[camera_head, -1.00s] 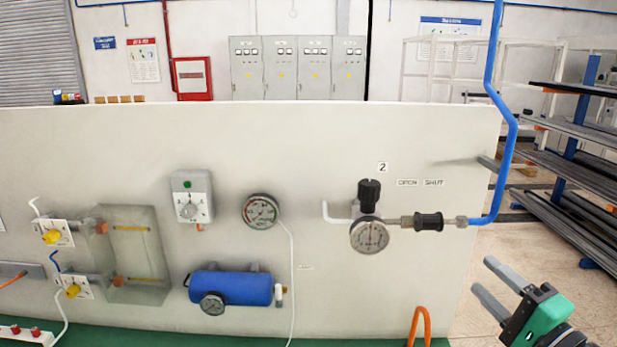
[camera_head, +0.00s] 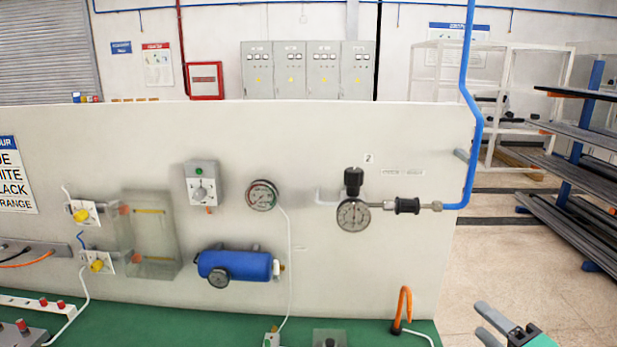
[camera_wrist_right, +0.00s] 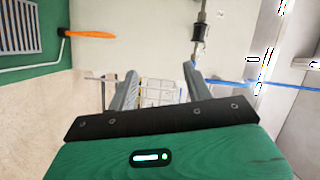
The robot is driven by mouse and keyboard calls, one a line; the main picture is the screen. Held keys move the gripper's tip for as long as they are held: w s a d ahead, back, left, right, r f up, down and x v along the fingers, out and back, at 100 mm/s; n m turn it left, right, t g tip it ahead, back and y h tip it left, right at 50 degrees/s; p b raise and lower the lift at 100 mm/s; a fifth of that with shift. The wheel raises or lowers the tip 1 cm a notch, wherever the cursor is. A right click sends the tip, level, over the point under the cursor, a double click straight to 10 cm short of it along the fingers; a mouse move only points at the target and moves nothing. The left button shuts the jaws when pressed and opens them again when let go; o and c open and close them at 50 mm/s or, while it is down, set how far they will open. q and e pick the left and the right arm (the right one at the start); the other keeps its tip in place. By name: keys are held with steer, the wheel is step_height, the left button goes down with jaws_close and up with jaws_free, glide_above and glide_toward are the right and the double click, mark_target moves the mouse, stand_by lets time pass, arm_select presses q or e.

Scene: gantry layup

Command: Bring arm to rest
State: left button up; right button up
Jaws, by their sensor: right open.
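My right gripper (camera_head: 487,322) is at the lower right of the head view, to the right of the panel's right end and partly cut off by the bottom edge. Its two grey fingers are apart with nothing between them. The right wrist view shows the same open fingers (camera_wrist_right: 158,88) over a blurred background, with the green gripper body below. My left gripper is in neither view.
A pale upright panel (camera_head: 330,130) carries a regulator gauge (camera_head: 353,215), a blue tank (camera_head: 235,265) and a blue pipe (camera_head: 474,110). An orange hose loop (camera_head: 405,305) stands on the green bench (camera_head: 180,328). Racks (camera_head: 585,150) stand at right; floor (camera_head: 500,255) before them is clear.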

steer(key=s+a+f+n+g+h, duration=0.25)
steer(key=s+f+g, duration=0.2)
steer(key=f, duration=0.55)
steer(key=s+a+f+n+g+h, duration=0.1)
steer(key=s+f+n+g, duration=0.3)
steer(key=f, duration=0.6)
steer(key=s+a+f+n+g+h, duration=0.1)
steer(key=s+a+f+n+g, duration=0.3)
steer(key=s+f+n, duration=0.65)
steer(key=s+f+m+g, duration=0.1)
steer(key=s+f+m, duration=0.1)
steer(key=f, duration=1.3)
steer(key=s+f+m+g, duration=0.1)
steer(key=s+f, duration=0.1)
steer(key=f, duration=1.2)
steer(key=s+d+f, duration=0.2)
steer(key=s+f, duration=0.7)
steer(key=f, duration=0.1)
steer(key=s+d+f+g, duration=0.1)
steer(key=s+f, duration=0.9)
steer(key=shift+d+f, duration=0.35)
steer(key=shift+d, duration=0.05)
steer(key=shift+h, duration=0.25)
